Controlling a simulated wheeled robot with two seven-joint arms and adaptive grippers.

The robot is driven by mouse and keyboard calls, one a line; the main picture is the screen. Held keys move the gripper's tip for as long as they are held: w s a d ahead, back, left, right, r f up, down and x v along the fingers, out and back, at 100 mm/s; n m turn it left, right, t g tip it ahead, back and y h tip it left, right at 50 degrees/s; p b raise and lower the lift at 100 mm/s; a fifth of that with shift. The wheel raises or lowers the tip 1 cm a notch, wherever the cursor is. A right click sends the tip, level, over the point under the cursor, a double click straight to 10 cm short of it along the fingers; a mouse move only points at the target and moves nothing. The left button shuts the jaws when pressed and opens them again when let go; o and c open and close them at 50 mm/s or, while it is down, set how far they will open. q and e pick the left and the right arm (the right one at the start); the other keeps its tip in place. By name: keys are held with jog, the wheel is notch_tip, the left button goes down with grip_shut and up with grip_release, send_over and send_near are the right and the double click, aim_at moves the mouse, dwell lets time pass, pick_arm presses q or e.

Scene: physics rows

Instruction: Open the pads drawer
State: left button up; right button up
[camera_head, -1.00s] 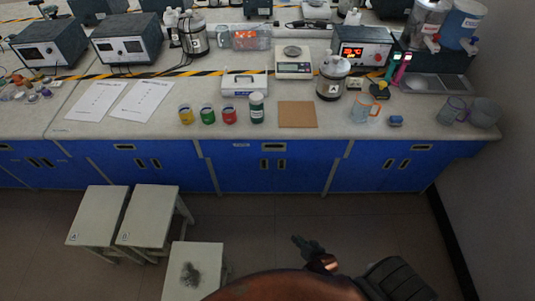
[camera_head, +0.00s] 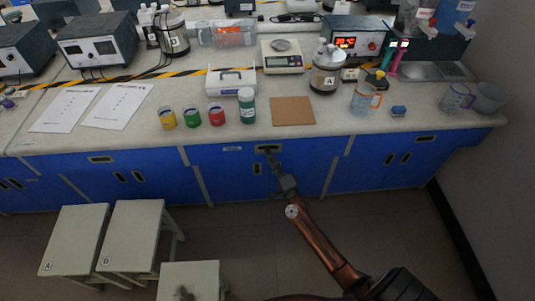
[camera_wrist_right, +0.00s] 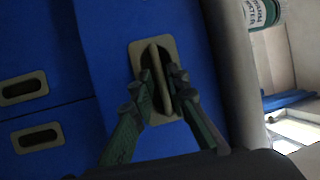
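The middle blue drawer (camera_head: 236,158) sits under the bench's front edge; its front looks flush. No label reading "pads" is legible. Its recessed handle (camera_head: 268,148) also shows in the right wrist view as a beige frame with a bar (camera_wrist_right: 159,78). My right gripper (camera_head: 272,156) is at this handle. In the right wrist view its two dark fingers (camera_wrist_right: 163,82) lie on either side of the bar, close to it; whether they press on it I cannot tell.
More blue fronts with handles flank the drawer. Bottles, coloured jars, a scale (camera_head: 283,57) and a brown board (camera_head: 293,111) stand on the bench (camera_head: 340,118) above. Stools (camera_head: 135,235) stand on the floor at left; floor in front of the right cabinets is clear.

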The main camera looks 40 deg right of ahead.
pick_arm(q)
jog(key=shift+r, duration=0.1)
pick_arm(e)
jog(key=shift+x, duration=0.85)
jog(key=shift+c, duration=0.3)
grip_shut()
pick_arm(q)
jog(key=shift+w, duration=0.1)
pick_arm(e)
jog(key=shift+f, duration=0.1)
